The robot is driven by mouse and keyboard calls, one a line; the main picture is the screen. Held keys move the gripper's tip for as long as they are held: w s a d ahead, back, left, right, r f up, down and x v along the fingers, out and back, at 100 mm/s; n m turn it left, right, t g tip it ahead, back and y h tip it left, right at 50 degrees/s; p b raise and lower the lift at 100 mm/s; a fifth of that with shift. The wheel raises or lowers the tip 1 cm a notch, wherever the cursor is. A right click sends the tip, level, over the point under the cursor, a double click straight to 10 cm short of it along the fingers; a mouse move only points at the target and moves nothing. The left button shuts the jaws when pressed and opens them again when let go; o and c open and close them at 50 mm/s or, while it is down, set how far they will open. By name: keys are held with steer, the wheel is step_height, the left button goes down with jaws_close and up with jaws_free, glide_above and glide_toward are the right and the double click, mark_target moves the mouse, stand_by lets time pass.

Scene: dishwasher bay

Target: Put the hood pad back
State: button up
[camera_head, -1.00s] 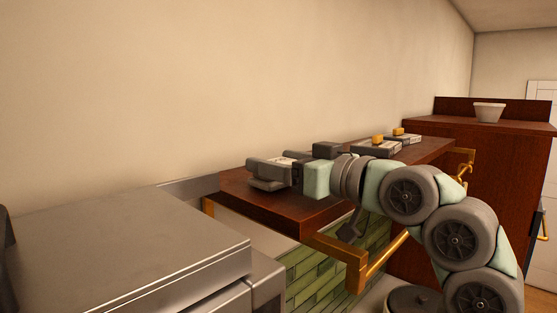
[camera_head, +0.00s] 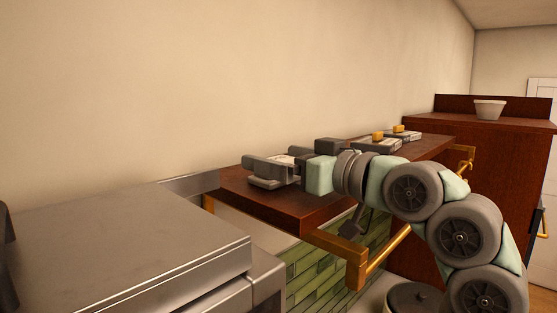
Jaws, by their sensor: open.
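My gripper (camera_head: 278,160) is open over the near left end of a dark wooden shelf (camera_head: 300,207). A grey, flat-based object (camera_head: 272,183), perhaps the hood pad, sits on the shelf directly below the fingers. The fingers hide much of it, so I cannot tell whether they touch it. A pale patch shows between the fingers. Two similar grey blocks with yellow-orange tops lie farther along the shelf, one nearer (camera_head: 368,145) and one farther (camera_head: 404,137).
A grey metal appliance top (camera_head: 125,245) fills the lower left. A brass rail (camera_head: 340,248) runs along the shelf front, under my arm. The space above the shelf is clear.

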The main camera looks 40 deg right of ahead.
steer(key=s, duration=0.3)
steer(key=s+b, duration=0.1)
steer(key=s, duration=0.2)
steer(key=s+b, duration=0.1)
steer(key=s, duration=0.3)
steer(key=shift+d+f, duration=0.1)
steer(key=shift+d, duration=0.25)
steer(key=shift+s, duration=0.8)
